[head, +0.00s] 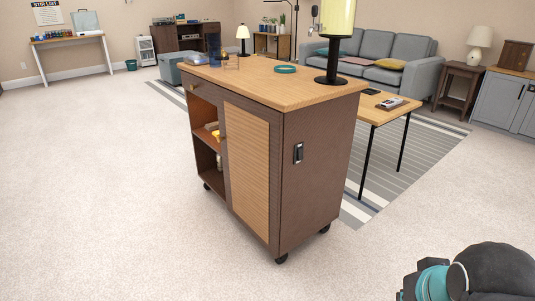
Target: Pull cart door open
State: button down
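The cart (318,180) is a dark brown wheeled cabinet with a light wood top, standing in the middle of the head view. Its door (248,172) is a light, ribbed wood panel on the right part of the front face, and it looks closed, flush with the frame. A small round knob (222,138) shows near the door's left edge. Part of my arm, dark with a teal band, shows at the bottom right corner, well apart from the cart. My gripper's fingers are not in view.
Open shelves (205,125) with small items are left of the door. A lamp (336,45) and a teal ring (286,69) sit on the cart top. A low table (397,108) stands behind right. Carpet (120,190) in front and left is clear.

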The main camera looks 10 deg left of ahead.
aim_at(250, 138)
jog(key=z, duration=0.05)
jog(key=k, duration=0.4)
jog(key=u, duration=0.75)
jog(key=i, duration=1.45)
jog(key=z, duration=0.65)
